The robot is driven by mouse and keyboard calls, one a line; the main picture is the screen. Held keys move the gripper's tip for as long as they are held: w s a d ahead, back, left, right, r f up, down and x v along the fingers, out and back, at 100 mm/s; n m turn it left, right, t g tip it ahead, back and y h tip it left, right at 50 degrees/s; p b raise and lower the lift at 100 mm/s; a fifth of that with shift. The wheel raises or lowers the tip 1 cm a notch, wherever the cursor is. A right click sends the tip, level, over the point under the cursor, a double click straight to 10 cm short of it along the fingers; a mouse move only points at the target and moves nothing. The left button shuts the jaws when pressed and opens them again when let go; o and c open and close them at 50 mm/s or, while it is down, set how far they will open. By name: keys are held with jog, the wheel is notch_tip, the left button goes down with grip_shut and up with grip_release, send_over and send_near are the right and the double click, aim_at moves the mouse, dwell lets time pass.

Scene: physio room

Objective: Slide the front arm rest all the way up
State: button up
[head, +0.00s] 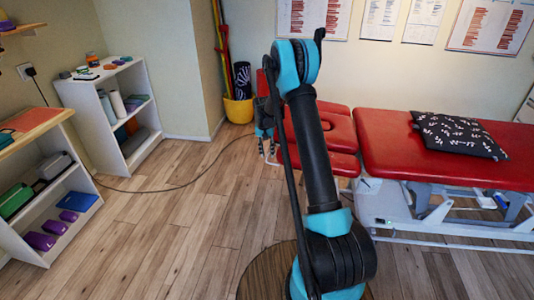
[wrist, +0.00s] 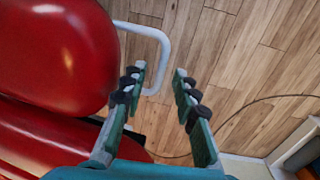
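The red treatment table (head: 395,140) stands at the right, with several smaller red pads at its left end. The low pad nearest me (head: 343,164) looks like the front arm rest, level with or below the headrest pad (head: 328,128). In the wrist view, a rounded red pad (wrist: 55,50) fills the upper left; I cannot tell which pad it is. A white bent bar (wrist: 160,38) sticks out beside it and passes behind my left finger. My gripper (wrist: 160,80) is open, fingers apart, with no object visibly held. In the head view my arm partly hides it.
A dark patterned pillow (head: 458,134) lies on the table. White shelves (head: 110,115) stand at the left, and a yellow bucket (head: 238,110) stands at the back. A thin cable (head: 165,190) crosses the wooden floor, which is otherwise open at left.

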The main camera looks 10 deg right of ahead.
notch_tip(320, 180, up, 12)
jog(key=shift+w+a, duration=0.15)
jog(key=shift+a, duration=0.3)
